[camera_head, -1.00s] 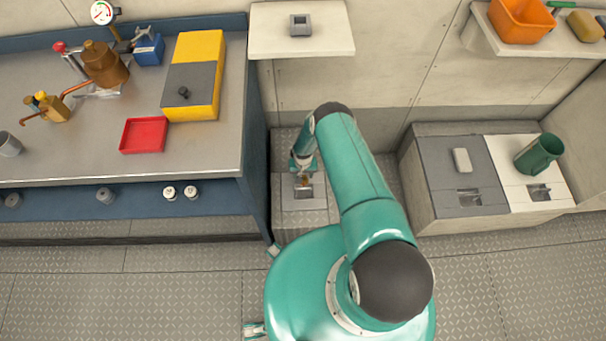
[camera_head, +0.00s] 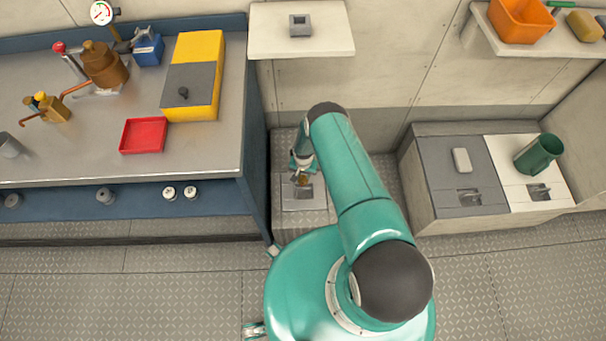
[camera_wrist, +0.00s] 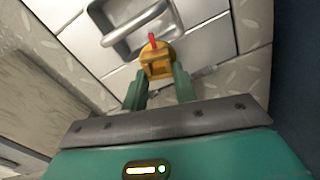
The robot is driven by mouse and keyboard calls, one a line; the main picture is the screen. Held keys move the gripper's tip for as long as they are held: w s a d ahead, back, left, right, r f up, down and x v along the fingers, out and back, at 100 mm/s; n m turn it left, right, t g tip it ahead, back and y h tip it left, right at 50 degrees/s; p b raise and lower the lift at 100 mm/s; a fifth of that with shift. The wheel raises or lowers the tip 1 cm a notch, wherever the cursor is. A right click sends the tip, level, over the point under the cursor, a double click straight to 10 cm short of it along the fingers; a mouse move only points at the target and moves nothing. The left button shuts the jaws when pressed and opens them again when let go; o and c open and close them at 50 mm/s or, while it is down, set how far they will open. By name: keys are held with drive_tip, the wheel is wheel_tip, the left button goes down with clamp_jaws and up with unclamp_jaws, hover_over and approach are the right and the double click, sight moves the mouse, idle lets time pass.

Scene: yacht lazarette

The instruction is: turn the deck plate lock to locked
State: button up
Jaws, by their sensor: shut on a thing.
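The deck plate lock (camera_wrist: 157,63) is a small brass block with a red pointer mark. In the wrist view the pointer points up the picture, toward the recessed grey pull handle (camera_wrist: 133,30) of the deck plate (camera_wrist: 205,40). My gripper (camera_wrist: 160,80) is shut on the brass lock, with one green finger on each side. In the head view the lock (camera_head: 302,180) is a small brass spot beneath my gripper (camera_head: 301,174). The deck plate (camera_head: 305,201) is set in the low floor section. The lock's lower part and any position markings cannot be made out.
A blue workbench (camera_head: 242,150) stands close on the left, with a red tray (camera_head: 144,135) and a yellow box (camera_head: 205,46) on top. A shelf (camera_head: 325,35) is above.

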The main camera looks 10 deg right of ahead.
drive_tip(key=m, duration=0.3)
drive_tip(key=shift+s+d+m, duration=0.15)
drive_tip(key=shift+m, duration=0.25)
drive_tip(key=m, duration=0.3)
drive_tip(key=shift+s+d+m, duration=0.1)
drive_tip(key=shift+m, duration=0.2)
drive_tip(key=m, duration=0.3)
drive_tip(key=shift+s+m, duration=0.2)
drive_tip(key=shift+m, duration=0.1)
drive_tip(key=shift+s+m, duration=0.15)
drive_tip(key=shift+m, duration=1.85)
drive_tip(key=o, duration=1)
drive_tip(key=shift+r, duration=0.15)
wheel_tip(320, 180, up, 14)
drive_tip(key=shift+f, duration=0.2)
